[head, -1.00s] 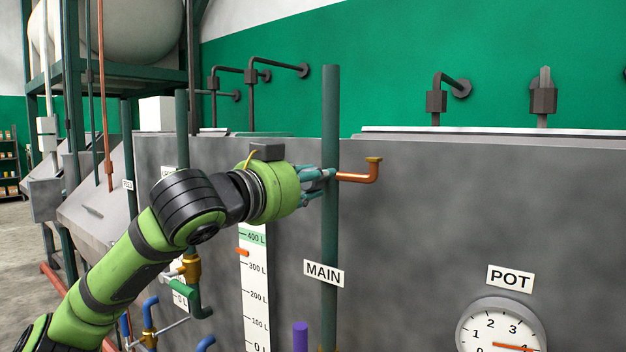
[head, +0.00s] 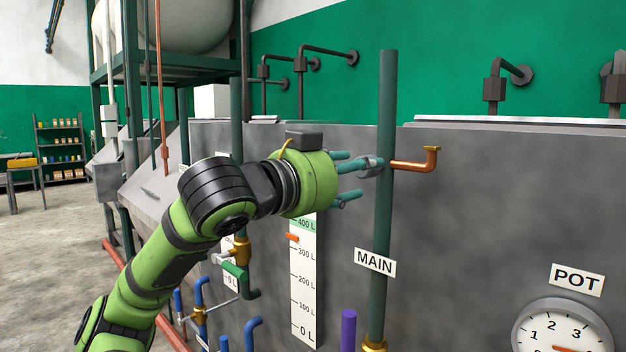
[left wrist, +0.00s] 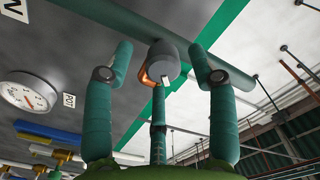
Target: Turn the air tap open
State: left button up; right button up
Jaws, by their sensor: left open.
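No label for the air tap is readable. My left gripper (head: 357,176) is open in front of the upright green MAIN pipe (head: 386,110), with its fingers pointing right. A grey rounded piece (head: 371,167) shows at the fingertips beside the pipe. In the left wrist view the grey piece (left wrist: 163,62) is between the spread green fingers, with a copper part behind it. I cannot tell whether it is a tap handle or touches a finger. A copper elbow pipe (head: 413,166) with a brass end is just right of the green pipe. My right gripper is not in view.
The grey tank wall (head: 470,220) stands behind, with a POT gauge (head: 565,335) at lower right. A level scale (head: 305,285), a brass tap with green handle (head: 236,268) and blue pipes (head: 199,300) are below my arm. Open floor (head: 55,245) lies left.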

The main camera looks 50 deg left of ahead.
pick_arm(q)
jog(key=s+d, duration=0.1)
jog(key=s, duration=0.7)
jog(key=shift+s, duration=0.2)
